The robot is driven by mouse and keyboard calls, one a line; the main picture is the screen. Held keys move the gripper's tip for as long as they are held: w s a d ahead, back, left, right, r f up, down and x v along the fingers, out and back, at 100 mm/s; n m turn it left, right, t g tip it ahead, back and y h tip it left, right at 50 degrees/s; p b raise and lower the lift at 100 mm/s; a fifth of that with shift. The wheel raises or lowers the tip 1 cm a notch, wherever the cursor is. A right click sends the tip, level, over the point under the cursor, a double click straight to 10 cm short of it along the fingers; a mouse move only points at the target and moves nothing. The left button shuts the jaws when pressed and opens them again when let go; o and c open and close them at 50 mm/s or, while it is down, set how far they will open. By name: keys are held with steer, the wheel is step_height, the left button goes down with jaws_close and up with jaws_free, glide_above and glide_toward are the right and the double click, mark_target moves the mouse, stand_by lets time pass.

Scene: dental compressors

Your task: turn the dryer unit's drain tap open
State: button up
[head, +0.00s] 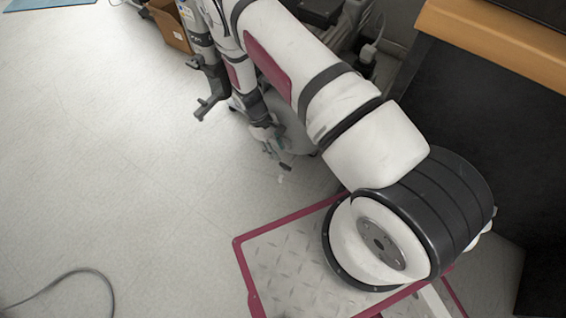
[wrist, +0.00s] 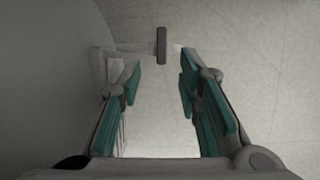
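In the wrist view a short dark bar, which looks like the drain tap's handle (wrist: 160,45), stands upright in the picture beyond my fingertips. A pale stem runs from it to the left. The large grey curved body at the left (wrist: 45,85) looks like the dryer unit's vessel. My gripper (wrist: 160,80) is open, with teal pads on both fingers and nothing between them. The handle lines up with the gap between the fingers, apart from them. In the head view my gripper (head: 277,158) is low beside a pale rounded vessel; the tap cannot be made out there.
A cardboard box (head: 170,25) stands at the back. A wooden-topped dark bench (head: 500,35) is at the right, with a plug and cable (head: 371,48) near it. A grey cable (head: 75,273) lies on the floor at the lower left. The floor at the left is mostly clear.

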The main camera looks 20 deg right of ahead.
mark_target(285, 166)
steer(key=b+x, duration=0.2)
steer(key=x, duration=0.5)
steer(key=shift+s+f+b, duration=0.2)
steer(key=shift+f+b, duration=0.15)
jaws_close()
